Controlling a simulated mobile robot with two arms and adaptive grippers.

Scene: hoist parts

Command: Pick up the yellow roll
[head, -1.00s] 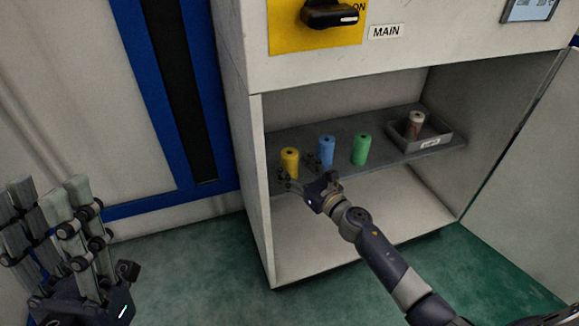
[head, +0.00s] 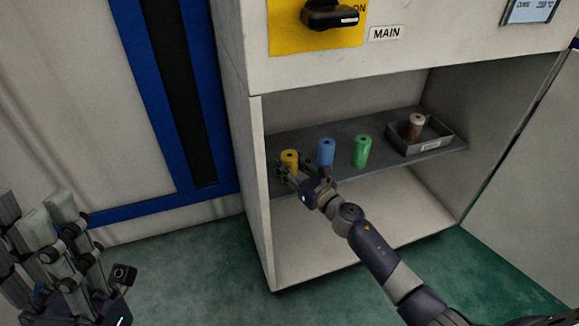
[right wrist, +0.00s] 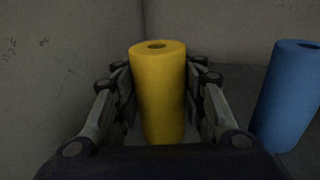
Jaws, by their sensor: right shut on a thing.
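The yellow roll (head: 290,158) stands upright at the left end of the grey shelf (head: 390,172) inside the cabinet. My right gripper (head: 287,171) is shut on it, with a finger on each side. In the right wrist view the yellow roll (right wrist: 160,92) is upright between the two fingers (right wrist: 160,98); its lower end is hidden by the gripper body. My left gripper (head: 45,235) is at the lower left, outside the cabinet and away from the rolls; its fingers stand apart and hold nothing visible.
A blue roll (head: 326,152) stands just right of the yellow one; it also shows in the right wrist view (right wrist: 290,98). A green roll (head: 362,150) is further right. A grey tray (head: 430,147) holds a brown and white roll (head: 416,127). The cabinet's left wall (head: 258,180) is close by.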

